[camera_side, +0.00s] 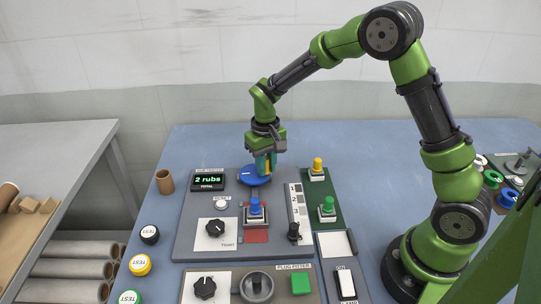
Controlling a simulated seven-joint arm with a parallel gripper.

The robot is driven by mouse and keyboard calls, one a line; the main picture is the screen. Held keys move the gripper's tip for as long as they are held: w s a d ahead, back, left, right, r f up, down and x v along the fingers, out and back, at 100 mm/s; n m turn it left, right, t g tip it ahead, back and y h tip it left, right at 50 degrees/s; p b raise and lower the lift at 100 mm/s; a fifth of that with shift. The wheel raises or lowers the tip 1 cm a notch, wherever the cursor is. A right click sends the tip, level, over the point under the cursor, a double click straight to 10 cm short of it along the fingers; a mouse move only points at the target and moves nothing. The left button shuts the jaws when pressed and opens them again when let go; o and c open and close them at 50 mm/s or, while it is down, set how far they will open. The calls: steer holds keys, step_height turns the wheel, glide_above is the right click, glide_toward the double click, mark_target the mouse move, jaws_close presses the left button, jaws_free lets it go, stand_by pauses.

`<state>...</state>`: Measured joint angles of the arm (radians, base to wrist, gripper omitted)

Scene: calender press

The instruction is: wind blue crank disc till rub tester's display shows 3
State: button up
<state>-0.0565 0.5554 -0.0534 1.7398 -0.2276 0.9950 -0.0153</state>
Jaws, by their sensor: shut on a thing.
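The blue crank disc (250,177) lies on the grey panel, to the right of the rub tester's display. The display (209,180) is black with green text reading "2 rubs" and "TOTAL" below. My gripper (264,164) points down over the right part of the disc. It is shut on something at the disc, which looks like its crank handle. The fingers hide most of the handle.
On the same panel are a white button (221,205), a black knob (215,228), a blue plunger (255,207) and a numbered slider strip (298,212). A green board (327,190) stands to the right. A brown cup (165,182) stands left of the panel.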

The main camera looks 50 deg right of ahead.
mark_target(258, 179)
steer(key=shift+s+a, duration=0.35)
steer(key=shift+a, duration=0.55)
steer(key=shift+d, duration=0.1)
steer(key=shift+w+r, duration=0.1)
steer(key=shift+a, duration=0.7)
steer(key=shift+w, duration=0.15)
